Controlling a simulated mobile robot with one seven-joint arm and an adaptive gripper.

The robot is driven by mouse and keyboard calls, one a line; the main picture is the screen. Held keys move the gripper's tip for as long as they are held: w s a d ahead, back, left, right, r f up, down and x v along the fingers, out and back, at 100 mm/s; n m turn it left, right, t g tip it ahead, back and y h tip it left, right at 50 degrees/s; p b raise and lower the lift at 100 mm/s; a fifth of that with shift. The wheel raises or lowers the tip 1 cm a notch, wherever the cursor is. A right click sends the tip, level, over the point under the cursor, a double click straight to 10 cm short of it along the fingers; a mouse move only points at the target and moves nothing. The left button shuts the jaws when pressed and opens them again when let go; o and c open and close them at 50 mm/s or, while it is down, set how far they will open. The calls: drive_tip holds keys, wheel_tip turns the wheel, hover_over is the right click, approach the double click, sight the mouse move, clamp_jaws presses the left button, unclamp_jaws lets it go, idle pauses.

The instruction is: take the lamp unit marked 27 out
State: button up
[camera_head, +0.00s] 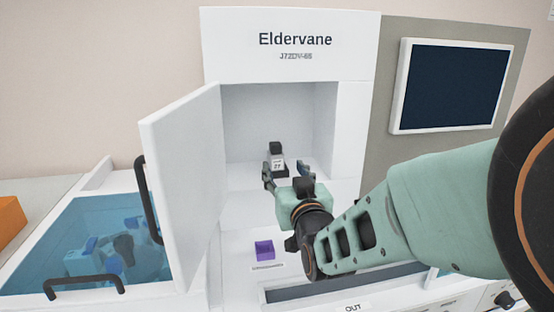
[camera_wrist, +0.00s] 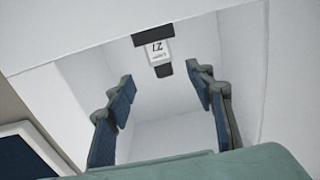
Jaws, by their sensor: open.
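The lamp unit marked 27 (camera_head: 277,160) stands inside the open white compartment, with a dark top, a white label and a dark lower part. In the wrist view the lamp unit (camera_wrist: 158,50) appears upside down, beyond the fingertips and roughly between them. My gripper (camera_head: 285,175) is open at the compartment, in front of the unit. In the wrist view my gripper (camera_wrist: 164,80) has its two blue-padded fingers spread wide with nothing between them. The fingers appear apart from the unit; the exact distance is hard to tell.
The compartment's white door (camera_head: 183,190) is swung open to the left. A purple block (camera_head: 264,250) is on the white surface below. A blue-windowed bin (camera_head: 85,240) is at left, a dark screen (camera_head: 453,86) at right. An "OUT" label (camera_head: 353,307) marks the front.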

sight(277, 157)
drive_tip(key=w, duration=0.3)
drive_tip(key=w+a, duration=0.1)
drive_tip(key=w, duration=0.2)
drive_tip(key=w+a, duration=0.1)
drive_tip(key=w, duration=0.3)
drive_tip(key=shift+a, duration=0.1)
clamp_jaws()
